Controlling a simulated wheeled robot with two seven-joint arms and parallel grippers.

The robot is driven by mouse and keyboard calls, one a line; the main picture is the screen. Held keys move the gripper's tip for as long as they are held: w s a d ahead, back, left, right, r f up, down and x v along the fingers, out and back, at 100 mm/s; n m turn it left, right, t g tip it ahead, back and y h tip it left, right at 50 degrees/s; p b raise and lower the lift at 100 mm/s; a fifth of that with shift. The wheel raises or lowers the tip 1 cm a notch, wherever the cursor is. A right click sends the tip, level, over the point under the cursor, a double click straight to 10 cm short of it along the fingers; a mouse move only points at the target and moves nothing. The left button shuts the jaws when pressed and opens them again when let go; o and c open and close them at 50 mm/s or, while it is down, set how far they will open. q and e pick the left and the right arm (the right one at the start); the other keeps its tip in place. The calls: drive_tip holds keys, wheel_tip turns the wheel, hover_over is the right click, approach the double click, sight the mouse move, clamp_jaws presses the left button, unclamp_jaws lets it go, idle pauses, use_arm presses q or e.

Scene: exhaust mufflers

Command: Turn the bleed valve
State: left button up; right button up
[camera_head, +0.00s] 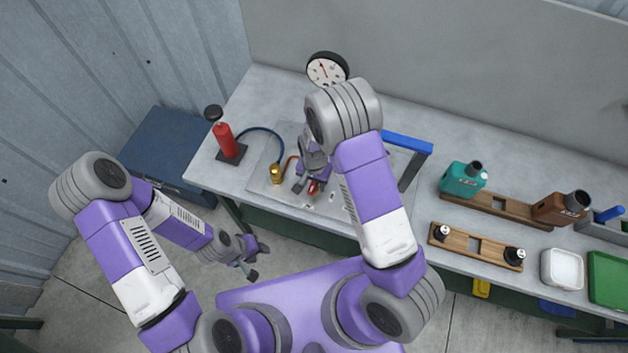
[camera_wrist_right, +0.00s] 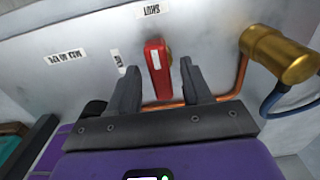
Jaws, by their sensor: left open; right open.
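The bleed valve's red lever (camera_wrist_right: 157,70) sits on a pale plate in the right wrist view, lying between the tips of my open right gripper (camera_wrist_right: 159,82). The fingers are on either side of it; I cannot tell whether either touches it. A SHUT label (camera_wrist_right: 148,11) is above the lever and a smaller label (camera_wrist_right: 118,60) is to its left. In the head view, a bit of the red lever (camera_head: 314,188) shows beside my right gripper (camera_head: 308,183), with the arm hiding part of the plate. My left gripper (camera_head: 257,259) is open and empty, in front of the bench.
A brass cylinder (camera_wrist_right: 280,55) with a copper pipe and blue hose is right of the lever. On the bench (camera_head: 450,225) are a red pump (camera_head: 224,138), a gauge (camera_head: 327,70), a blue-topped frame (camera_head: 407,142) and bottles on wooden racks. A blue cabinet (camera_head: 170,150) stands left.

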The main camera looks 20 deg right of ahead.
clamp_jaws()
drive_tip(key=shift+n, duration=0.3)
drive_tip(key=n+b, duration=0.2)
drive_tip(key=n, duration=0.2)
drive_tip(key=shift+w+n, duration=0.1)
drive_tip(key=shift+n, duration=0.2)
drive_tip(key=n+b, duration=0.2)
drive_tip(key=n, duration=0.2)
drive_tip(key=n+b, duration=0.1)
drive_tip(key=n, duration=0.4)
drive_tip(key=shift+n+b, duration=0.6)
drive_tip(key=shift+n, duration=1.2)
unclamp_jaws()
